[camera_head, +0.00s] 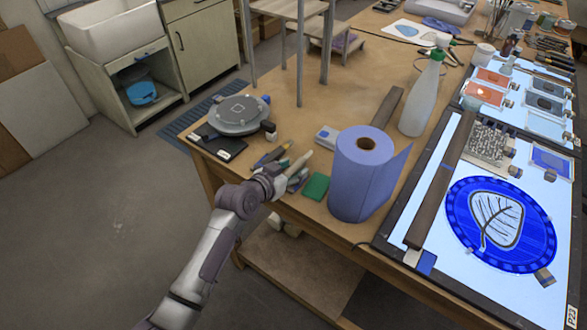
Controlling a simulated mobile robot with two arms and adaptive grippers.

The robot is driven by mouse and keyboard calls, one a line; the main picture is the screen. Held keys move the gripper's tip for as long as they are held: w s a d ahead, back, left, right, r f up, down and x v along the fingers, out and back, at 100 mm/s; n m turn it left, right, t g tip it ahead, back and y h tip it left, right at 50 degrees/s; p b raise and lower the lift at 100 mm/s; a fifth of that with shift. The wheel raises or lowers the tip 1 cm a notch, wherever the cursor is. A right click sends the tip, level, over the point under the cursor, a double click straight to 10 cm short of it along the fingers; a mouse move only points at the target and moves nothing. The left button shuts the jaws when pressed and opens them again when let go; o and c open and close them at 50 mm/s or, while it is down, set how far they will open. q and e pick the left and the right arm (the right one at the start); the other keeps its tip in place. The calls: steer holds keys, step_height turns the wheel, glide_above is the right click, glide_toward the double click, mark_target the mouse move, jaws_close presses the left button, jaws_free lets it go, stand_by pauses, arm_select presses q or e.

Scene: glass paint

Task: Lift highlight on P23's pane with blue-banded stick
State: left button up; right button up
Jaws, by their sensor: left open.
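The pane labelled P23 (463,242) is a round blue-painted disc with a pale leaf in its middle. It lies on the lit light table at the right, with a P23 tag (571,317) at the lower right corner. My left gripper (288,178) is open over the near left edge of the wooden bench, among several slim tools (271,155). It is left of the blue paper roll and far from the pane. A pale stick-like piece shows at its fingers; I cannot tell whether it is a tool. No blue band can be made out. My right gripper is not in view.
A blue paper roll (362,175) and a spray bottle (421,98) stand between my left gripper and the light table (440,200). A dark wooden bar (436,190) lies along the light table's left side. A green pad (316,187) and a round turntable (238,114) are near.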

arm_select(q)
jaws_close()
steer(key=shift+r, duration=0.1)
